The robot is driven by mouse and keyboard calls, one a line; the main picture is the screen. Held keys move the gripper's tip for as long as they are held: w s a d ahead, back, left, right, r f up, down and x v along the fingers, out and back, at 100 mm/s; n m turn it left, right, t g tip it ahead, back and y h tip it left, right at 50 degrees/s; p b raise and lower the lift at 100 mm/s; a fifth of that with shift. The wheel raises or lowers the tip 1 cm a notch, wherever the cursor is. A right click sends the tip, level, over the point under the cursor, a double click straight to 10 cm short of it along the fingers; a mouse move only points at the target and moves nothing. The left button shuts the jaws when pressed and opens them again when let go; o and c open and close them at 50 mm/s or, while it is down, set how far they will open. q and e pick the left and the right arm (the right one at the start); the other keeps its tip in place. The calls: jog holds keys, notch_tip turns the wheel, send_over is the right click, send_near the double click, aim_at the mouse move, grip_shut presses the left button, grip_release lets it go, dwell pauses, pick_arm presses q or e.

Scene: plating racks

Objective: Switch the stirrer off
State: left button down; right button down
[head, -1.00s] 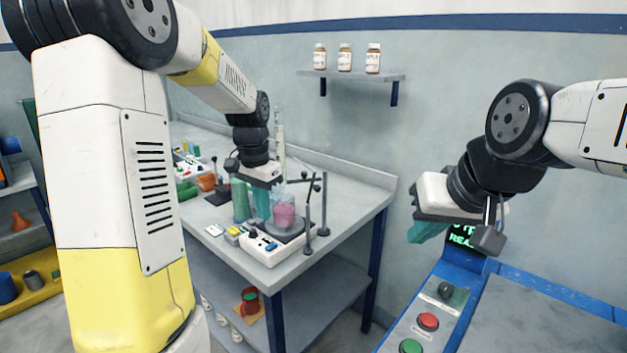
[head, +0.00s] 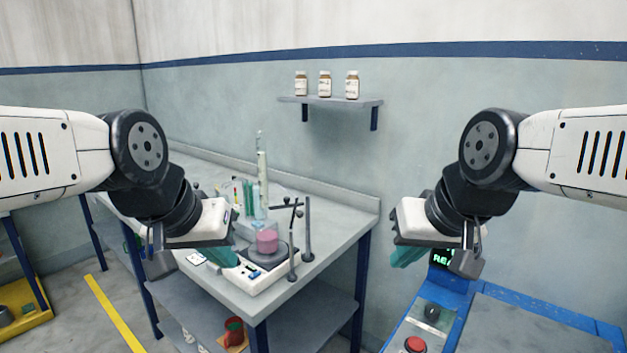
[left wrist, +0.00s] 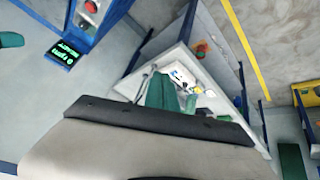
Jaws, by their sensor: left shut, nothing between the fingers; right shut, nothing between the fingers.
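The stirrer (head: 268,282) is a white box with a dark round plate and small blue controls on its front face, near the front corner of the grey bench. A beaker with pink liquid (head: 267,241) stands on its plate. The stirrer also shows small in the left wrist view (left wrist: 178,73). I cannot tell its switch position. My left gripper (head: 222,257), with green fingers, is shut and empty, in front of and left of the stirrer in the picture. My right gripper (head: 406,257) is shut and empty, well right of the bench, above the blue console.
Two dark upright rods (head: 307,230) stand at the stirrer's right. A tall glass column (head: 262,180) and green tubes stand behind the beaker. A wall shelf (head: 335,100) holds brown bottles. A blue console (head: 440,310) with a red button (head: 415,345) is at the lower right.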

pick_arm(q)
jog(key=m+g+y, duration=0.2)
jog(key=m+g, duration=0.4)
jog(key=m, duration=0.1)
send_over(257, 271)
notch_tip(257, 271, down, 6)
jog(key=shift+f, duration=0.25)
jog(key=shift+s, duration=0.1)
notch_tip(257, 271, down, 14)
